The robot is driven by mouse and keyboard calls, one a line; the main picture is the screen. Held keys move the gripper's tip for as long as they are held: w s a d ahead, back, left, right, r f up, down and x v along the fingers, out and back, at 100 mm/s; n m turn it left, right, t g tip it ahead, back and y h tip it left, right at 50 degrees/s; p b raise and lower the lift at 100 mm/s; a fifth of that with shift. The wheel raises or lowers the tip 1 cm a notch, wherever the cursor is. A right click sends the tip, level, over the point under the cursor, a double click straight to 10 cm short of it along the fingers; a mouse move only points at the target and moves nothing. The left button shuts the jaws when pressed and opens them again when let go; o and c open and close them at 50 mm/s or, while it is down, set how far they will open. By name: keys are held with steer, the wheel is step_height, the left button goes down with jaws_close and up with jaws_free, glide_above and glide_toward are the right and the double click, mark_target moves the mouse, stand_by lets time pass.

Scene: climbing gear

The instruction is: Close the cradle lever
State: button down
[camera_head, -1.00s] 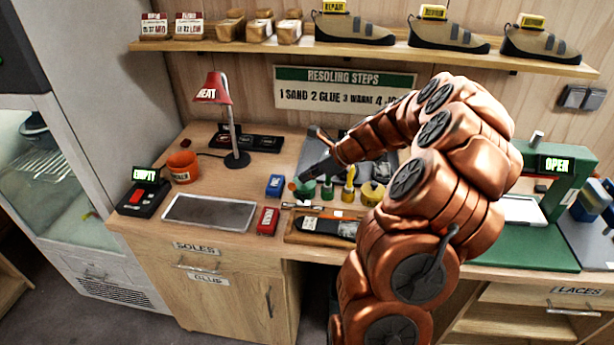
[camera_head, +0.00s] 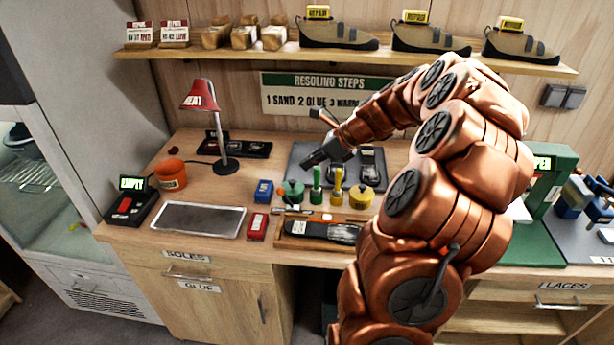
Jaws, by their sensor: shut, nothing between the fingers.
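A green machine (camera_head: 552,182) stands at the right of the bench, partly hidden behind my arm. Its small lit display (camera_head: 541,163) is cut off by my arm, so its word cannot be read in full now. I cannot make out a cradle lever clearly; it may be hidden by my arm. My gripper (camera_head: 308,160) is shut and empty. It is above the bench's middle, at the left part of a dark grey tray (camera_head: 300,178) with dark pieces on it, well left of the green machine.
Green and yellow pots (camera_head: 361,196), a blue block (camera_head: 263,190) and a red box (camera_head: 257,226) stand in front of my gripper. A red lamp (camera_head: 200,97) is to its left. A shelf with shoes (camera_head: 338,35) hangs above. A blue clamp-like thing (camera_head: 573,197) is at far right.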

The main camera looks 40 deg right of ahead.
steer(key=shift+s+r+b, duration=0.2)
steer(key=shift+r+b, duration=0.05)
steer(key=shift+r, duration=0.95)
steer(key=shift+s+r+b, duration=0.2)
steer(key=shift+r+b, duration=0.05)
steer(key=shift+r, duration=0.95)
